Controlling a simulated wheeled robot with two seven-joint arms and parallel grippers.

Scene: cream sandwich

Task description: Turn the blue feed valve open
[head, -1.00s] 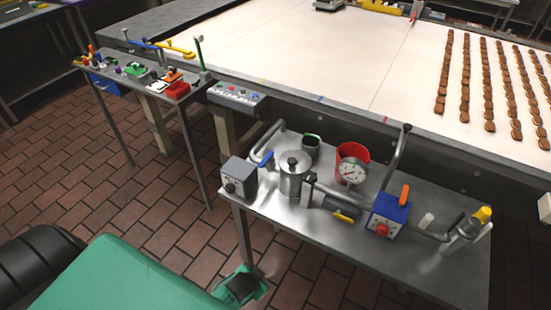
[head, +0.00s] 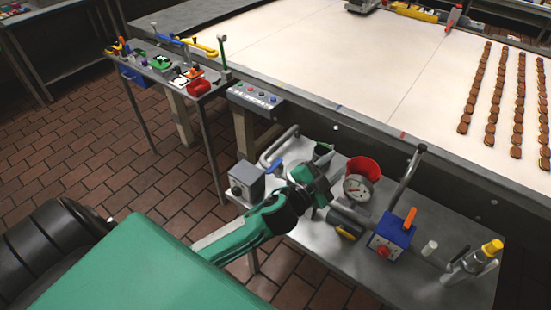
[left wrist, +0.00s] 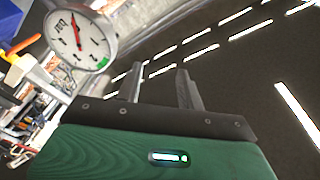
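The blue valve handle (head: 275,167) sits on the bent grey pipe at the left end of the low steel table, beside a grey box with a knob. Its far end is close to my arm in the picture. The blue handle does not show there. My right gripper is out of view.
A round pressure gauge (head: 357,187) stands in front of a red container (head: 363,168); it also shows in the left wrist view (left wrist: 78,42). A blue box (head: 391,236) with an orange lever and a yellow-capped fitting (head: 492,247) stand further right. The conveyor (head: 330,70) edge borders the back.

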